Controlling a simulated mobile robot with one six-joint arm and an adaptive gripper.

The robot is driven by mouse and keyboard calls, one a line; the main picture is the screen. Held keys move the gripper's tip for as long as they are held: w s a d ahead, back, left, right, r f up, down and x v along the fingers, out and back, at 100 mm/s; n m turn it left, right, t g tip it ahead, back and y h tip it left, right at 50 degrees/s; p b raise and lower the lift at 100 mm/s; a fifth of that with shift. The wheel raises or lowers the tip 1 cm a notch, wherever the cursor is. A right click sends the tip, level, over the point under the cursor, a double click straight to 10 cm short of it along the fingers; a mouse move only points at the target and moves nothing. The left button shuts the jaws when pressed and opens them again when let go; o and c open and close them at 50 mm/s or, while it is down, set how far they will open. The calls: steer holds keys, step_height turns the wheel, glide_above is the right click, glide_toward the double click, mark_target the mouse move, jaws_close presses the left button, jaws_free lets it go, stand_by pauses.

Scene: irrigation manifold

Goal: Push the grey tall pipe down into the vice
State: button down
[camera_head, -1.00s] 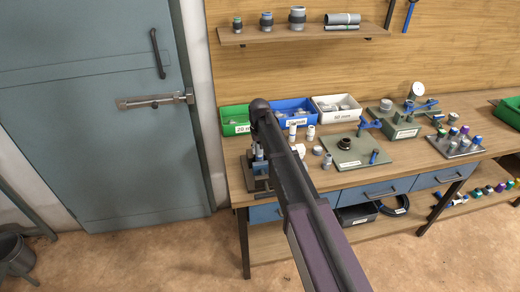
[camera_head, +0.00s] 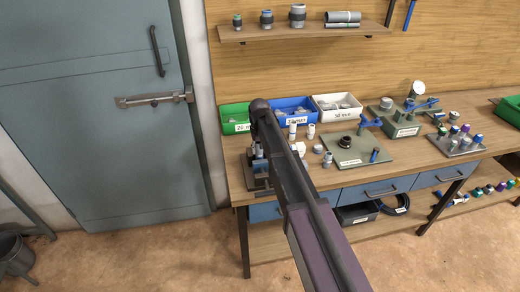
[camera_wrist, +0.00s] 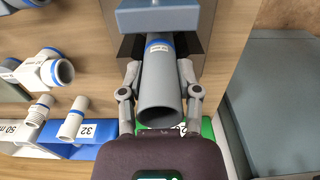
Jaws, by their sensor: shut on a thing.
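The grey tall pipe (camera_wrist: 159,80) is in the middle of the wrist view, with its open end toward the camera and a blue band with a white label farther along. My gripper (camera_wrist: 159,70) is shut on the pipe, one finger on each side. The vice (camera_wrist: 162,17) shows as a blue-grey block at the far end of the pipe, with darker grey sides. Whether the pipe's far end is seated in it is hidden. In the head view the vice (camera_head: 257,184) stands at the bench's left end, partly behind my arm. My gripper is hidden there.
Green (camera_head: 234,118), blue (camera_head: 293,107) and white (camera_head: 337,106) bins stand along the back of the bench. Loose white and grey fittings (camera_head: 299,148) lie right of the vice. A plate with a black ring (camera_head: 346,143) is farther right. A shelf (camera_head: 300,32) hangs above.

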steer(key=shift+c, duration=1.1)
jaws_free()
steer(key=shift+o, duration=1.1)
steer(key=shift+r, duration=0.15)
steer(key=shift+r+p, duration=3.35)
steer(key=shift+p, duration=0.15)
steer(key=shift+s+d, duration=0.1)
